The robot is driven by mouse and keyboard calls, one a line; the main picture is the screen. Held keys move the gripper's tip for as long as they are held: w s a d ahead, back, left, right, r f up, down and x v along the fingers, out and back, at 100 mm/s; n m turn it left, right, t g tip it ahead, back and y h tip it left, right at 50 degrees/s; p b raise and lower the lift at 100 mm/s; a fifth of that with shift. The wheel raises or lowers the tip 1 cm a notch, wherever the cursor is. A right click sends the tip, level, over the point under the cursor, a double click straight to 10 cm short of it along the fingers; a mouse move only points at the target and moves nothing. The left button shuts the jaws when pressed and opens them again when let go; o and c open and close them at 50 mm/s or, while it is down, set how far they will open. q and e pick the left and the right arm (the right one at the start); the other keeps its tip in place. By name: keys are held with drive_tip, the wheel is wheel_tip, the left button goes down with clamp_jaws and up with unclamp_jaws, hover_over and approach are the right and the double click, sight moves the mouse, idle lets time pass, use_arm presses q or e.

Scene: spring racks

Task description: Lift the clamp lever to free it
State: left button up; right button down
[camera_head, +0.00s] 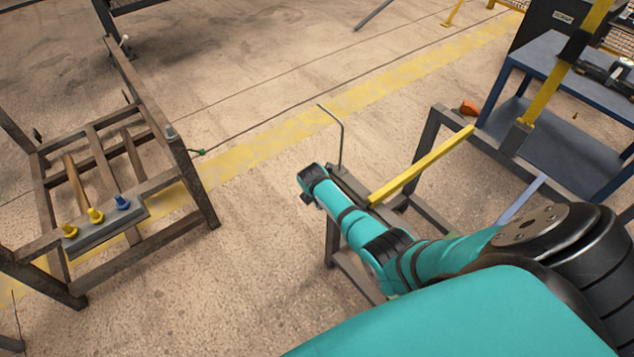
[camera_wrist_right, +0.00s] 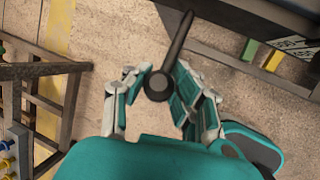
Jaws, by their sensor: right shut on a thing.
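In the right wrist view a dark clamp lever (camera_wrist_right: 177,45) runs down from a dark beam to a round end between the fingers of my right gripper (camera_wrist_right: 158,90). The gripper is shut on the lever near that round end. In the head view my right arm reaches from the lower right to the dark metal rack (camera_head: 330,240); its wrist hides the fingers and the lever there. My left gripper is in neither view.
A thin bent rod (camera_head: 342,140) rises beside my right wrist. A yellow bar (camera_head: 420,168) lies across the rack. A brown rack (camera_head: 190,185) with blue and yellow knobs stands at left. A blue table (camera_head: 560,60) is at upper right. Floor between the racks is clear.

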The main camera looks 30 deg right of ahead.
drive_tip(key=shift+w+d+r, duration=0.15)
drive_tip(key=shift+d+r, duration=0.15)
drive_tip(key=shift+r, duration=0.15)
drive_tip(key=c, duration=1.1)
unclamp_jaws()
drive_tip(key=shift+y, duration=0.3)
drive_tip(key=shift+o, duration=0.4)
drive_tip(key=shift+a+f, duration=0.1)
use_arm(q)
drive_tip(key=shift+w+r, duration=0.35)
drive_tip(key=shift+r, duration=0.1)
use_arm(e)
drive_tip(key=v, duration=1.2)
